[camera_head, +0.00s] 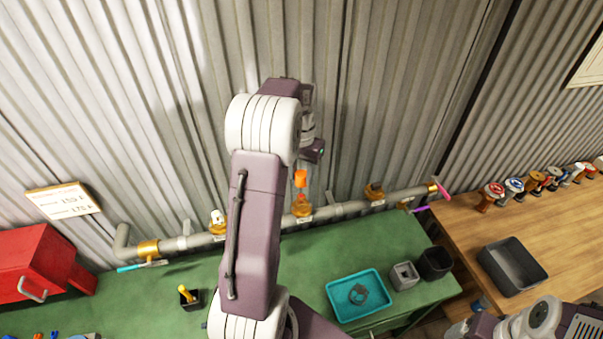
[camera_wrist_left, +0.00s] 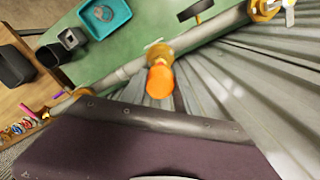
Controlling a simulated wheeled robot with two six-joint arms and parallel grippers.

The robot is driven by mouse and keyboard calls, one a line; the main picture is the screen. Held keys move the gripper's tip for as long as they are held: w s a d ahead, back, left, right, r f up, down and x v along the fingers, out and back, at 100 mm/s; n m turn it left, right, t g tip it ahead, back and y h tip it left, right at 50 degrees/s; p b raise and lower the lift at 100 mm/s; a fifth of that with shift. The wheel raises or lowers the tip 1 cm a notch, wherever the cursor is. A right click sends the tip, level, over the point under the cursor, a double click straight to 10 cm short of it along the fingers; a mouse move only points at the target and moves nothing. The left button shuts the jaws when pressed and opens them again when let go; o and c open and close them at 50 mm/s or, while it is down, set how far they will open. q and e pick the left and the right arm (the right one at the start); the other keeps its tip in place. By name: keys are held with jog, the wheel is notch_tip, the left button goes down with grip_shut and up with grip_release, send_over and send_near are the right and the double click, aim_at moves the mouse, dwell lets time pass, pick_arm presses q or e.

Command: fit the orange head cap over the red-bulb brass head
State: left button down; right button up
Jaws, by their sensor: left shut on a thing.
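The orange head cap (camera_head: 300,178) is held upright in my left gripper (camera_head: 306,165), above the grey pipe. A brass head (camera_head: 302,209) with a small tag stands on the pipe almost straight below it; a gap shows between them. In the left wrist view the orange cap (camera_wrist_left: 160,82) overlaps the lower part of the brass fitting (camera_wrist_left: 160,54). The fingertips are largely hidden by my own wrist. My right gripper is out of view.
The grey pipe (camera_head: 335,209) runs along the corrugated wall, with other brass fittings (camera_head: 374,191) on both sides. The green bench (camera_head: 300,262) bears a teal tray (camera_head: 340,310), a grey block and a black cup. A wooden table (camera_head: 455,222) stands right.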

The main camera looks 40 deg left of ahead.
pick_arm(q)
jog(key=f+b, duration=0.2)
jog(key=f, duration=0.1)
jog(key=f+b, duration=0.1)
jog(key=f, duration=0.1)
jog(key=shift+s, duration=0.25)
jog(key=shift+w+f, duration=0.15)
dwell(0.4)
jog(key=shift+n+p, duration=0.4)
jog(key=shift+n, duration=0.7)
